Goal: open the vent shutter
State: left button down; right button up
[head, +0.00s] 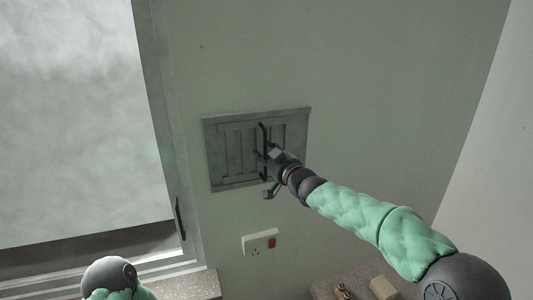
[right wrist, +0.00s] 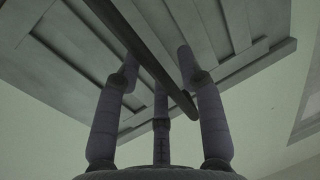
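The vent shutter (head: 230,150) is a grey panelled door in a frame on the green wall, and it looks closed. A dark upright bar handle (head: 263,130) stands out from its face. My right gripper (head: 267,172) is at the handle, with its fingers spread. In the right wrist view the handle (right wrist: 150,58) runs slantwise between the fingers of the right gripper (right wrist: 158,65), with gaps showing; contact cannot be made out. The shutter's slats (right wrist: 60,60) fill the top of that view. My left gripper is out of view.
A window (head: 70,120) with a dark handle (head: 180,218) is at the left. A socket (head: 261,242) with a red switch is below the shutter. Speckled ledges (head: 203,284) lie at the bottom, with a tan block (head: 383,288) at the right. The wall right of the shutter is bare.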

grip_shut()
jog(key=shift+w+d+r+p, duration=0.15)
jog(key=shift+w+d+p, duration=0.1)
jog(key=shift+d+p, duration=0.55)
jog(key=shift+w+d, duration=0.1)
jog(key=shift+d, duration=0.1)
jog(key=shift+o, duration=1.7)
grip_release()
jog(key=shift+a, duration=0.1)
